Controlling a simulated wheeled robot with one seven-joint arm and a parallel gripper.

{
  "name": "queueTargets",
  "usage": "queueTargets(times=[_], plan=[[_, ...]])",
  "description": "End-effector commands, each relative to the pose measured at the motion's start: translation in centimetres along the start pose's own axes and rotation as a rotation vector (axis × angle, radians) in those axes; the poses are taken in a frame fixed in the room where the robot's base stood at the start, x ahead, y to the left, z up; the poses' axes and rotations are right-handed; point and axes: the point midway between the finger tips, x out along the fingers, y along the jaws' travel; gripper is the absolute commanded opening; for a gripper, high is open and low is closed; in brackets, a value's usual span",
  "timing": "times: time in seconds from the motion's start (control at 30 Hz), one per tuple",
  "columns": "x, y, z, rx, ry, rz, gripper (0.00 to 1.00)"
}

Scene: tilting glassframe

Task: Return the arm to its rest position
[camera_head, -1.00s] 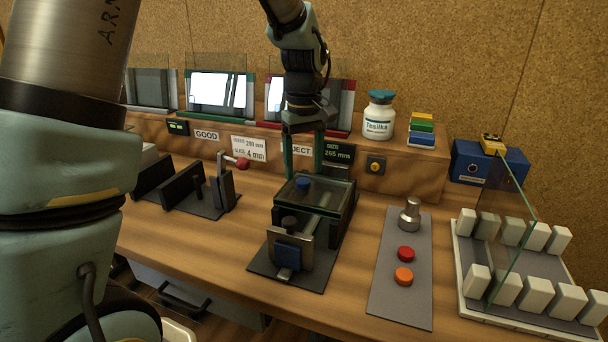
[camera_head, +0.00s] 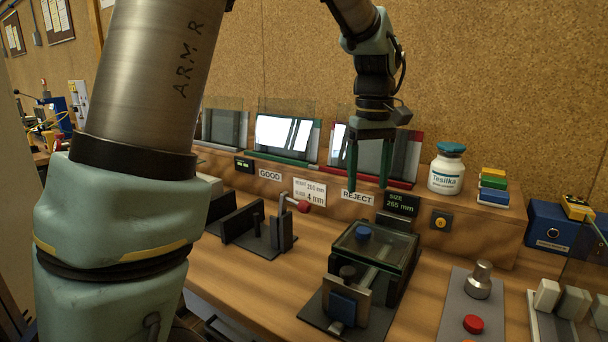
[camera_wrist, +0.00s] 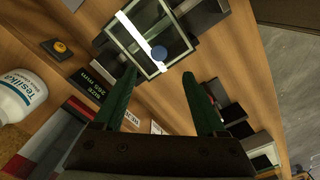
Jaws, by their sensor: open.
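My gripper (camera_head: 369,182) is open and empty, with its two green fingers apart and pointing down. In the head view it hangs in front of the reject rack, above and behind the glass-topped fixture (camera_head: 373,246). In the wrist view the gripper's fingers (camera_wrist: 163,95) show with nothing between them, and the fixture with its blue knob (camera_wrist: 158,53) lies beyond their tips. My arm reaches in from the top of the head view. The fingers appear clear of the bench and the fixture.
A white bottle (camera_head: 447,168) and stacked coloured blocks (camera_head: 493,186) stand on the raised shelf. Glass panes lean in racks marked GOOD (camera_head: 270,174) and REJECT (camera_head: 357,198). A red-knobbed clamp (camera_head: 303,206) stands left of the fixture. A button panel (camera_head: 470,305) lies to the right.

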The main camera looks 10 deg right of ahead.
Motion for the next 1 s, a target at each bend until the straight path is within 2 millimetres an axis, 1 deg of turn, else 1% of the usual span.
queueTargets(times=[0.07, 0.17, 0.2, 0.27, 0.3, 0.37, 0.4, 0.5, 0.6, 0.7, 0.77, 0.83, 1.0], plan=[[0.6, -1.5, -0.8, -0.001, 0.002, 0.003, 0.73], [2.1, -5.3, -2.2, 0.013, 0.011, 0.012, 0.73], [3.0, -7.4, -2.8, 0.021, 0.018, 0.017, 0.73], [4.4, -11.0, -3.4, 0.038, 0.03, 0.023, 0.73], [5.4, -13.5, -3.6, 0.051, 0.041, 0.028, 0.73], [6.8, -17.1, -3.6, 0.072, 0.057, 0.032, 0.73], [7.7, -19.3, -3.3, 0.086, 0.069, 0.033, 0.73], [9.5, -24.0, -2.1, 0.121, 0.095, 0.03, 0.73], [10.9, -27.4, -0.7, 0.148, 0.116, 0.024, 0.73], [11.7, -29.3, 0.4, 0.169, 0.13, 0.018, 0.73], [12.0, -29.9, 0.8, 0.178, 0.135, 0.015, 0.73], [12.1, -30.2, 1.1, 0.183, 0.138, 0.014, 0.73], [12.1, -30.3, 1.1, 0.186, 0.138, 0.014, 0.73]])
